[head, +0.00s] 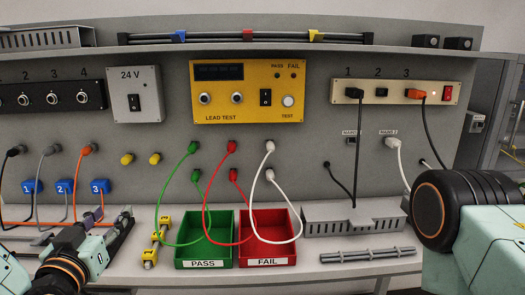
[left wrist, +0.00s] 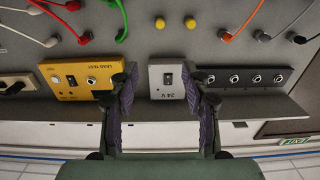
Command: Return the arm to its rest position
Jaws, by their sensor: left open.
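My left arm comes in from the lower left in the head view. Its gripper (head: 110,216) is low over the left part of the bench, left of the yellow connector strip. In the left wrist view the two dark fingers of the left gripper (left wrist: 160,80) stand wide apart with nothing between them. That view is upside down, and the 24 V box (left wrist: 167,78) shows behind the gap. A mint and black part of my right arm fills the lower right of the head view; the right gripper is out of view.
The green PASS tray (head: 204,263) and red FAIL tray (head: 267,261) stand right of the gripper. Green, red and white leads hang from the panel over them. Blue numbered clips (head: 66,186) with leads are behind the left arm. A grey slotted cable duct (head: 350,228) lies farther right.

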